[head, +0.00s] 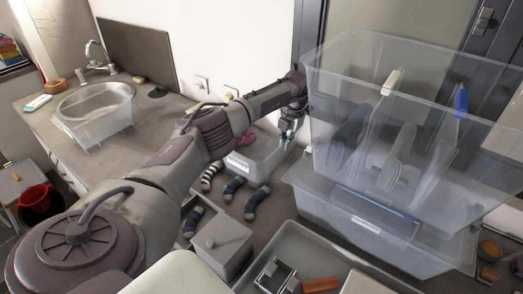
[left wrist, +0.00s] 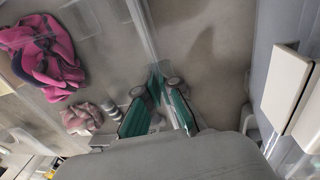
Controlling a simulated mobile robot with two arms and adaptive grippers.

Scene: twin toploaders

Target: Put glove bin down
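My left gripper (head: 290,130) reaches over the bin's right rim. In the left wrist view its teal fingers (left wrist: 160,92) close together on the wall's rim. I cannot tell whether the bin's base touches the surface. My right gripper is not in view.
Large stacked clear bins (head: 340,80) stand close on the right. Striped socks (head: 257,202) lie in front of the glove bin. A grey box (head: 222,245) and a grey tray (head: 300,235) are nearer. A sink (head: 95,103) and another clear bin (head: 98,128) are at left.

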